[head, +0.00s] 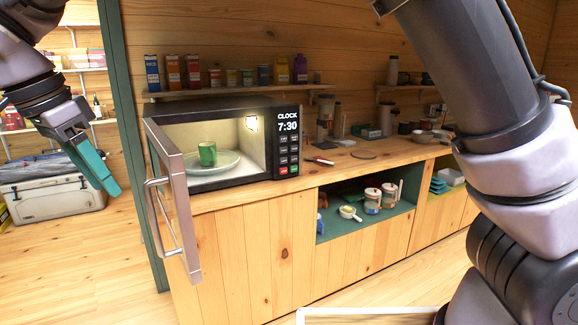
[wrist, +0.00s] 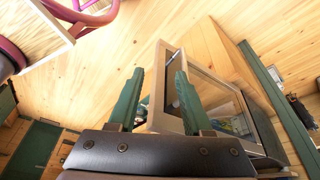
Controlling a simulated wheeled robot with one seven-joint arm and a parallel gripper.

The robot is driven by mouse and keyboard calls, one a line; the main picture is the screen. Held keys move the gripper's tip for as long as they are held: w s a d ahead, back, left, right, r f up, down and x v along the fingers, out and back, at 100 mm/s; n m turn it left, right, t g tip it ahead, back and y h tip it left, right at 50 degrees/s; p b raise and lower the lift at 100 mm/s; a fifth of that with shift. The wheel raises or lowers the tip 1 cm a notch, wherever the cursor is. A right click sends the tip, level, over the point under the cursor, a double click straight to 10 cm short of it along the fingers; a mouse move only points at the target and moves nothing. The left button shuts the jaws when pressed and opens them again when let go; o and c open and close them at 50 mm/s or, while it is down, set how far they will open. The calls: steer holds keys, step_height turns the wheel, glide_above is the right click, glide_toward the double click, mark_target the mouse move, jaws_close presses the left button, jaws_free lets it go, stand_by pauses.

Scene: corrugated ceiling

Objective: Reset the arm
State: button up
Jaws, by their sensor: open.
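My gripper (head: 98,170) hangs at the left of the head view, to the left of the open microwave door and apart from it. Its green fingers also show in the wrist view (wrist: 160,92), spread apart with nothing held between them. My arm fills the right side and the upper left corner of the head view. The microwave (head: 218,112) stands on the wooden counter with its door (head: 176,200) swung open. A green cup (head: 208,154) stands on the glass plate (head: 228,163) inside it. The door frame also shows beyond the fingers in the wrist view (wrist: 163,75).
A shelf (head: 230,93) with boxes and jars hangs above the microwave. A green post (head: 122,130) stands behind the door. A grey cooler (head: 50,195) sits on the floor at left. The floor (head: 95,265) below my gripper looks clear.

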steer(key=w+d+r+y, duration=0.1)
steer(key=w+d+r, duration=0.2)
steer(key=w+d, duration=0.5)
steer(key=w+d+r+g+y, duration=0.1)
steer(key=w+d+r, duration=0.35)
steer(key=d, duration=0.55)
steer(key=w+d+r+y, duration=0.1)
steer(key=w+d+r, duration=0.1)
steer(key=w+d, duration=0.55)
steer(key=d+r+n+y, duration=0.1)
steer(key=d+r, duration=0.1)
steer(key=d, duration=1.3)
steer(key=s+d+f+t, duration=0.1)
steer(key=s+d+t, duration=0.1)
steer(key=d, duration=0.5)
steer(key=s+d+f+t, duration=0.2)
steer(key=s+d+t, duration=0.1)
steer(key=d, duration=0.4)
steer(key=shift+s+d, duration=0.3)
steer(key=shift+s, duration=0.5)
